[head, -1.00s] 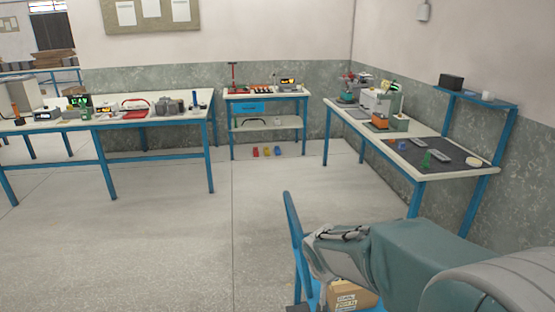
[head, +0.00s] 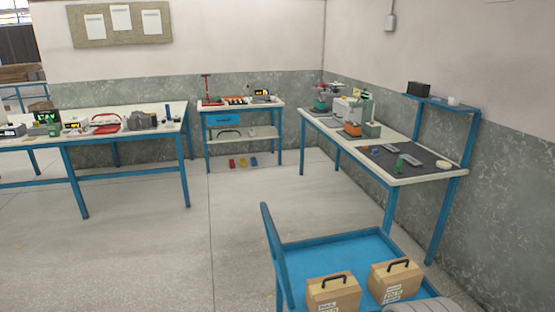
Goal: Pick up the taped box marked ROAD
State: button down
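Two cardboard boxes with black carry handles stand side by side on a blue cart (head: 325,244) at the bottom of the head view. The left box (head: 345,293) has a small white label at its lower left, too small and cut off to read. The right box (head: 402,276) carries a larger white label on its front, whose print I cannot read surely. I cannot tell which box is marked ROAD. A grey part of my arm shows at the bottom edge, in front of the right box. My gripper is not in view.
The cart has a raised blue push handle (head: 276,255) on its left. A workbench (head: 424,179) with a dark mat stands behind it by the right wall. Another long bench (head: 100,135) is at left. The floor between is clear.

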aim_at(388, 282)
jog(key=z, duration=0.9)
jog(key=i+l+u, duration=0.4)
jog(key=l, duration=0.25)
jog(key=i+l+u, duration=0.2)
jog(key=i+l, duration=0.15)
jog(key=i+l+u, duration=0.2)
jog(key=l, duration=0.2)
